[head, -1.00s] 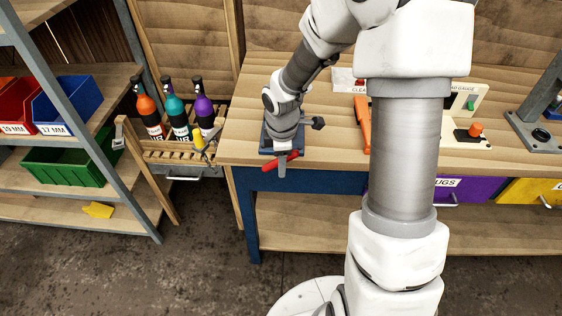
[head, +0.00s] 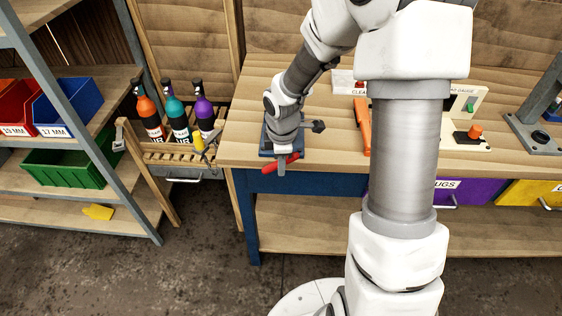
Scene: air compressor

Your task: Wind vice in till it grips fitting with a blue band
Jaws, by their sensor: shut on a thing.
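The vice (head: 268,148) sits at the front left edge of the wooden bench, with a dark blue base and mostly hidden behind my wrist. Its red handle (head: 268,167) sticks out past the bench edge on both sides of the grey screw end. My gripper (head: 284,155) points down at the front of the vice and is shut on the red handle; its fingers are small and partly hidden. A dark grey fitting-like piece (head: 318,127) shows just right of my wrist. No blue band can be made out on it, and the vice jaws are hidden.
An orange tool (head: 362,125) lies on the bench between the vice and my arm column. Several bottles (head: 178,120) stand in a wooden rack left of the bench. Shelves with red, blue and green bins (head: 65,168) are at far left. Floor before the bench is clear.

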